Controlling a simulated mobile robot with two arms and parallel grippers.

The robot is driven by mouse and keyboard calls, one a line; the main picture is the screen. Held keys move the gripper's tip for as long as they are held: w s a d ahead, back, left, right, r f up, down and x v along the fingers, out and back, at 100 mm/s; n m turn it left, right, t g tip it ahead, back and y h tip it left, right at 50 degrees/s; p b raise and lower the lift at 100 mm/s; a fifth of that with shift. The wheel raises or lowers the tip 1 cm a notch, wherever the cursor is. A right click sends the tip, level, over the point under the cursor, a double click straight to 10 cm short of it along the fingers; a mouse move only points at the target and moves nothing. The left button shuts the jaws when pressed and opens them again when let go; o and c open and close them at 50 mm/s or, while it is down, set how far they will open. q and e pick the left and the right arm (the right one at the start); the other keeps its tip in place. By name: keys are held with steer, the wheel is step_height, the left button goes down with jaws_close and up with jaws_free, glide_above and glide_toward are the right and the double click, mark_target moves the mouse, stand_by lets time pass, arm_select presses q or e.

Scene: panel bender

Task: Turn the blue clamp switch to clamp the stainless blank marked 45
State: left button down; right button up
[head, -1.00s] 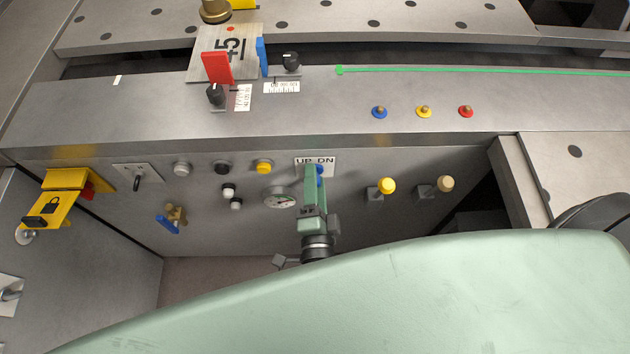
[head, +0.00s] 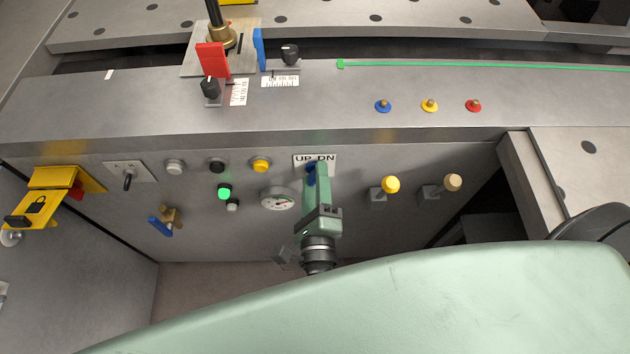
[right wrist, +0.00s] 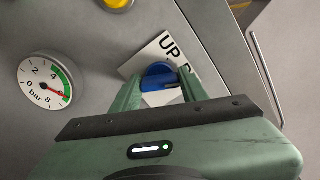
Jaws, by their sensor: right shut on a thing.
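My left gripper is not in view.
A red stop (head: 212,60) and a blue stop (head: 259,48) stand at the blank. A green lamp (head: 224,192) glows left of a pressure gauge (head: 278,198). Yellow (head: 391,185) and tan (head: 453,182) knobs stick out to the right.

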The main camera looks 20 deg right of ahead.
steer(key=shift+m, duration=0.4)
steer(key=o, duration=1.4)
steer(key=shift+b+v, duration=1)
steer(key=shift+v, duration=2.95)
